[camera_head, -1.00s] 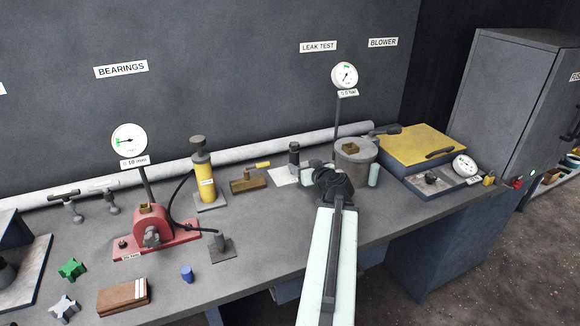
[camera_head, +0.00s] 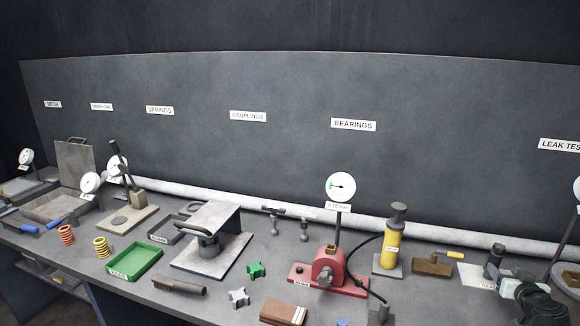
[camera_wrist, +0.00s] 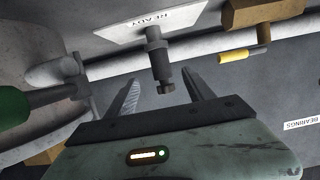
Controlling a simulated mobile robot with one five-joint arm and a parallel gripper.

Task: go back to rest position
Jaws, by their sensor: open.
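My gripper (camera_wrist: 163,97) is open in the wrist view, its two dark fingers apart with nothing held between them. A dark grey cylindrical part (camera_wrist: 158,60) shows beyond the fingertips, next to the white READY plate (camera_wrist: 150,20). The gap between the part and the fingers cannot be judged exactly. In the head view the end of my arm (camera_head: 528,292) is at the lower right edge, partly cut off, close to the same dark part (camera_head: 494,258); the fingers are not clear there.
A brown block with a yellow handle (camera_head: 434,263), a yellow cylinder (camera_head: 392,245) and a red bearing stand (camera_head: 328,270) are left of my arm. A green tray (camera_head: 134,263) and a grey press-like stand (camera_head: 208,240) are farther left. A pale pipe (camera_head: 450,238) runs along the wall.

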